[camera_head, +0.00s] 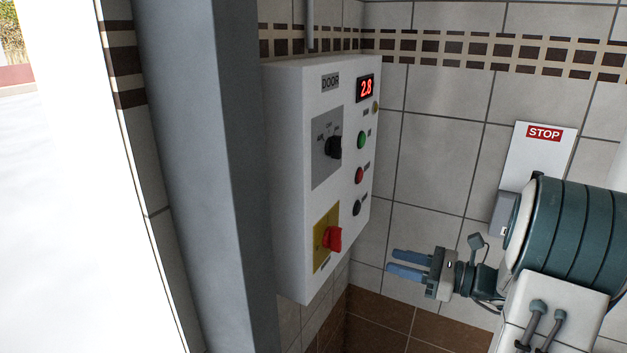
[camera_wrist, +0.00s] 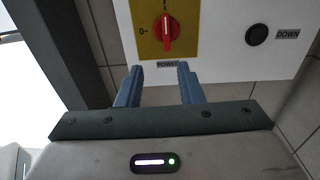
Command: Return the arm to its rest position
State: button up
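My gripper (camera_head: 408,264) is open and empty in the head view, to the right of the lower part of the white control box and apart from it. Its two blue fingers point left toward the box. In the wrist view my gripper (camera_wrist: 158,84) shows two parted fingers with nothing between them. Beyond the fingertips is the red rotary power switch (camera_wrist: 167,34) on its yellow plate, its handle upright. The same red switch (camera_head: 332,239) is low on the box in the head view. My arm reaches in from the right edge of the head view.
The white control box (camera_head: 290,150) has a black selector (camera_head: 333,147), green, red and black buttons and a display reading 2.8. A grey post (camera_head: 205,150) stands left of it. A STOP sign plate (camera_head: 540,160) hangs on the tiled wall behind my arm.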

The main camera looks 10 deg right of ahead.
jog(key=s+a+f+n+g+h, duration=0.1)
jog(key=s+a+n+g+h, duration=0.2)
jog(key=s+a+n+g, duration=0.75)
jog(key=s+f+n+t+h, duration=0.1)
jog(key=s+n+t+h, duration=0.3)
jog(key=s+n+h, duration=0.5)
jog(key=n+h, duration=0.2)
jog(key=n, duration=0.3)
jog(key=shift+a+h, duration=0.25)
jog(key=shift+h, duration=0.05)
